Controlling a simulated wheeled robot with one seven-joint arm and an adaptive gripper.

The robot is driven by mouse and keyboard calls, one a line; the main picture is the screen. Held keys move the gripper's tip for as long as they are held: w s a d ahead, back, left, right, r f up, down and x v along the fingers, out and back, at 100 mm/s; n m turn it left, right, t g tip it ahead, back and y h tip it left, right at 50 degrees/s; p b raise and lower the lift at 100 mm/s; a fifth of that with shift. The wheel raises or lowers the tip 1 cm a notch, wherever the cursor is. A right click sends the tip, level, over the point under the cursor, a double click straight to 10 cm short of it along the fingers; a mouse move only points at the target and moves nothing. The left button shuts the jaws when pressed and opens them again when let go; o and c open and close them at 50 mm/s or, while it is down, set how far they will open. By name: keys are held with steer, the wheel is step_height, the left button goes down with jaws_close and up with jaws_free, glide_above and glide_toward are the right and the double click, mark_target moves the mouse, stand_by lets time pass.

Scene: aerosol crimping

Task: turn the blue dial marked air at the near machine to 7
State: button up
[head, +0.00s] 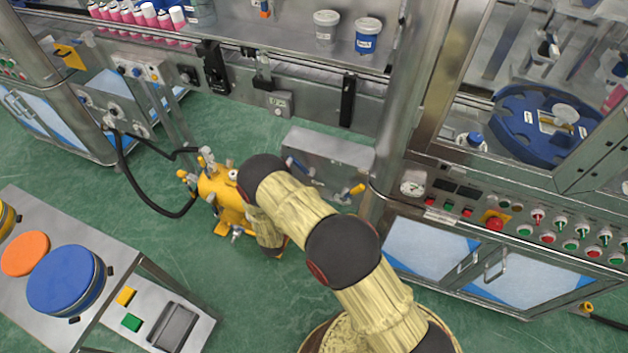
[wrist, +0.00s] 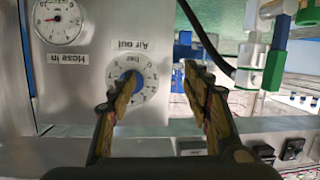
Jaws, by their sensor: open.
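In the wrist view a blue dial (wrist: 126,75) sits on a pale round scale on a grey metal panel. The label by it (wrist: 132,45) reads "Air out" and appears upside down. My gripper (wrist: 159,74) is open and empty, its fingers reaching up the picture. The left finger overlaps the dial and hides part of it; the right finger is off to the right, past the scale. Whether a finger touches the dial I cannot tell. The number it points to is not readable. In the head view my arm hides the gripper.
A round gauge (wrist: 58,22) and a "Hose in" label (wrist: 68,58) are on the same panel. Pipes with green and white fittings (wrist: 272,68) stand to the right. In the head view a yellow unit (head: 222,195) stands on the green floor beside my arm.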

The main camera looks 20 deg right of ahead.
steer(key=w+d+r+t+h+b, duration=0.1)
steer(key=w+d+h+b, duration=0.1)
steer(key=d, duration=0.5)
steer(key=shift+w+t+h, duration=0.4)
steer(key=shift+w, duration=0.15)
steer(key=shift+d, duration=0.15)
steer(key=shift+c, duration=1.2)
steer(key=c, duration=0.9)
